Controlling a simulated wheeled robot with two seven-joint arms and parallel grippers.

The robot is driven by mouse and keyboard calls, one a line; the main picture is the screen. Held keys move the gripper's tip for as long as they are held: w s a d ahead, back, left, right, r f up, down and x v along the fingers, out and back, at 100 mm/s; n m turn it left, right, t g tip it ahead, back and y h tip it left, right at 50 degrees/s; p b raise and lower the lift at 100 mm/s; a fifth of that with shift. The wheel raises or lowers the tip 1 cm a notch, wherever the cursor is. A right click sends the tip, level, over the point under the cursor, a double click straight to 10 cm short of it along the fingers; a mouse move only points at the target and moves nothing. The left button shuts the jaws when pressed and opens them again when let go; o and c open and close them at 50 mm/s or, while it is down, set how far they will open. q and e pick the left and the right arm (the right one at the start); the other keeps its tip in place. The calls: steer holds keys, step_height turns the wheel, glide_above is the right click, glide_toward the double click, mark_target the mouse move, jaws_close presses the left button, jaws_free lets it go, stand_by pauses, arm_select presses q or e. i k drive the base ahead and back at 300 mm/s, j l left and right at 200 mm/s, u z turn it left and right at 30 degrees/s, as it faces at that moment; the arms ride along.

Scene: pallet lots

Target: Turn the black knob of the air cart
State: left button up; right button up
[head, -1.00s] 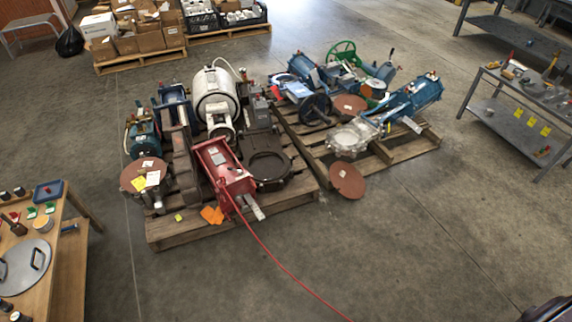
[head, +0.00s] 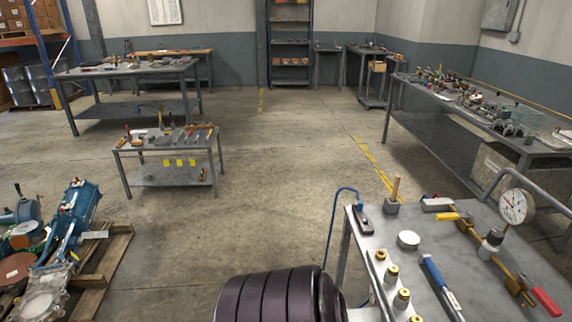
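A grey metal cart top (head: 390,262) stands at the lower right in the head view and carries air fittings. A round white gauge (head: 515,206) stands upright at its right side. A small fitting with a dark, knob-like top (head: 494,237) sits below and left of the gauge, on a brass-coloured pipe (head: 468,228). It may be the black knob; it is too small to be sure. A yellow lever (head: 453,217) and a red handle (head: 545,301) are on the same pipe line. Neither of my grippers is in view.
A blue-handled tool (head: 436,277), several brass fittings (head: 391,273) and a blue hose (head: 333,222) are at the cart. A dark ribbed shape at the bottom centre is unclear. A loaded pallet (head: 105,260) lies at left. The middle floor (head: 260,190) is clear.

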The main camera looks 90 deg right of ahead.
mark_target(495, 237)
steer(key=z, duration=4.25)
steer(key=i+l, duration=0.15)
steer(key=l, duration=0.2)
steer(key=i+l+u, duration=0.15)
steer(key=l, duration=0.2)
steer(key=i+l, duration=0.1)
steer(key=l, duration=0.3)
steer(key=i+l+u, duration=0.1)
steer(key=l, duration=0.25)
steer(key=i, duration=0.05)
